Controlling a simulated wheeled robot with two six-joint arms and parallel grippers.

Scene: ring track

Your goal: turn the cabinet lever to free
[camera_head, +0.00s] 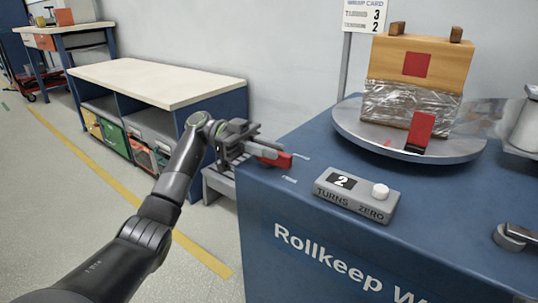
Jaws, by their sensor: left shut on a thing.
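A lever with a round grey hub and a dark handle (513,237) shows at the right edge of the blue cabinet (300,225), whose front reads "Rollkeep W". The handle runs out of the picture, and no setting marks show beside it. My left gripper (262,156) is at the cabinet's left end, far from this lever. It is shut on a red bar-like thing (277,161) near white corner marks on the top. Whether the red thing touches the top I cannot tell. My right gripper is not in view.
A turntable (360,133) bears a film-wrapped box (412,105) with a red piece (421,127) at its front. A counter box (335,197) reads 2 and has a white button. A film roll (528,125) stands at right. A workbench (160,83) is behind left.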

